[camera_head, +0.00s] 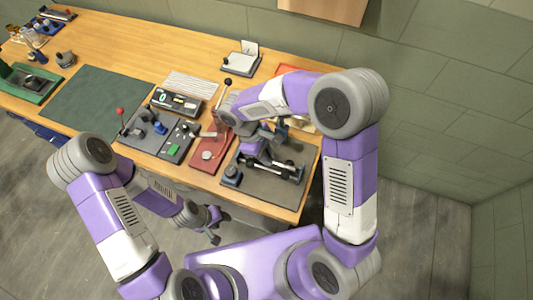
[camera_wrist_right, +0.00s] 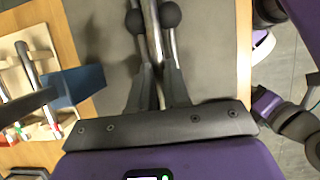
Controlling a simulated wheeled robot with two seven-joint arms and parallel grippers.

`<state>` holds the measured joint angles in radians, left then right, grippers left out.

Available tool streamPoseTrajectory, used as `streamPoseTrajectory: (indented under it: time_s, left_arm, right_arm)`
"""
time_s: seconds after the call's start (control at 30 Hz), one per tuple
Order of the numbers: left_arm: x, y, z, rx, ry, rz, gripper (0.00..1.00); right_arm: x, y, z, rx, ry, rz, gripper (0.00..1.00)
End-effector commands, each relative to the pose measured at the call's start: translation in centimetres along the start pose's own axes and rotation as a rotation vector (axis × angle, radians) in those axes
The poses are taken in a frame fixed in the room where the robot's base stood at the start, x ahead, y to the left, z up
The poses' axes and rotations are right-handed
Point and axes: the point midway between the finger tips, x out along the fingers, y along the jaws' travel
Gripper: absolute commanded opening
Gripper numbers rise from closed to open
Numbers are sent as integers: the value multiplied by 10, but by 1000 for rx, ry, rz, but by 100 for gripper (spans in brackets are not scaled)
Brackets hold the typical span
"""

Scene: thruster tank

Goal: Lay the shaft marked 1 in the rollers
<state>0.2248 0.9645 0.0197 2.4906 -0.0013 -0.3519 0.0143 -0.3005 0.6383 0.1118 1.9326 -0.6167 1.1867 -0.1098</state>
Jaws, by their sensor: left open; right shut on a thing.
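My right gripper (camera_wrist_right: 153,18) is shut on a grey metal shaft (camera_wrist_right: 150,8), which runs between its fingers in the right wrist view. No number on the shaft can be read. In the head view this gripper is over the dark grey mat at the bench's right end, partly hidden by its own arm. A black roller stand (camera_head: 288,173) is on that mat, just beside and below the gripper; whether the shaft touches it cannot be told. My left gripper (camera_head: 213,226) is open and empty, in front of the bench edge.
A pale rack with metal rods (camera_wrist_right: 30,62) and a blue block (camera_wrist_right: 78,86) lie left in the wrist view. A red plate (camera_head: 203,160), a control panel (camera_head: 150,135) and a display box (camera_head: 176,102) stand left of the mat. The green mat (camera_head: 95,100) is clear.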

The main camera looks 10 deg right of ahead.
Motion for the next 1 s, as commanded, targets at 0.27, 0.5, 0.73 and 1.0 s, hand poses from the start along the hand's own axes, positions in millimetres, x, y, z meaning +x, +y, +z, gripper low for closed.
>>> streamPoseTrajectory:
  time_s: [0.27,0.5,0.73,1.0]
  left_arm:
    - [0,0,0,0,0,0,46]
    - [0,0,0,0,0,0,46]
    - [-1,0,0,0,0,0,46]
    - [-9,3,0,0,0,0,46]
  right_arm:
    - [0,0,0,0,0,0,22]
    - [0,0,0,0,0,0,46]
    - [-2,0,0,0,1,0,46]
    - [-43,0,0,0,3,2,46]
